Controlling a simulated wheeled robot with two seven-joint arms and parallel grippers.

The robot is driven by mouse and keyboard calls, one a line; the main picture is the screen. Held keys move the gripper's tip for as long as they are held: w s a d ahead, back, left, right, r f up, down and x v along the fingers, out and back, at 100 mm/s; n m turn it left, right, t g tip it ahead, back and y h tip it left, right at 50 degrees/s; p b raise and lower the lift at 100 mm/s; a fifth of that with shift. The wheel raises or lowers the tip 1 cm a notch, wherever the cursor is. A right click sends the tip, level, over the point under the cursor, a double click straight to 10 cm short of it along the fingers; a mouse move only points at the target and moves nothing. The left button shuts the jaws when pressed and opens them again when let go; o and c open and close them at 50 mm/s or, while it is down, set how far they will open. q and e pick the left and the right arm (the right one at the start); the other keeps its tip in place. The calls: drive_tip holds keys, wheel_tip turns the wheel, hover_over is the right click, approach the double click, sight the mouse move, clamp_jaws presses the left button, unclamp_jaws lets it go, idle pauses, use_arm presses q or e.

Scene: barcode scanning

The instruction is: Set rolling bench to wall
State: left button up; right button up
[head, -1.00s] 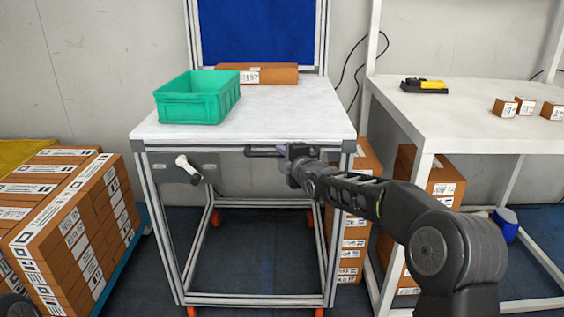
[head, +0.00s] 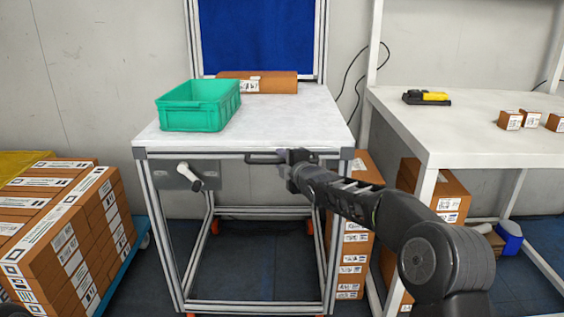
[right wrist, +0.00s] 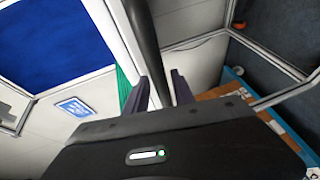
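The rolling bench (head: 285,108) has a white top on a metal frame with orange casters. It stands in the middle of the head view, its blue back panel (head: 258,35) close to the wall (head: 100,70). A dark bar handle (head: 262,159) is fixed along its front edge. My right gripper (head: 292,157) is at the right part of this handle. In the right wrist view the handle (right wrist: 145,45) runs between the two fingers (right wrist: 158,88), which look closed around it. My left gripper is not in view.
A green bin (head: 200,107) and a brown box (head: 268,86) rest on the bench. A white scanner (head: 200,178) hangs at its front. Stacked boxes (head: 65,230) stand left. A white table (head: 455,135) and stacked cartons (head: 352,255) are close on the right.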

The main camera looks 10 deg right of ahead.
drive_tip(key=shift+o, duration=0.6)
drive_tip(key=shift+f, duration=0.1)
drive_tip(key=shift+s, duration=0.2)
drive_tip(key=v, duration=0.7)
drive_tip(key=shift+s+b, duration=0.25)
drive_tip(key=shift+b, duration=0.15)
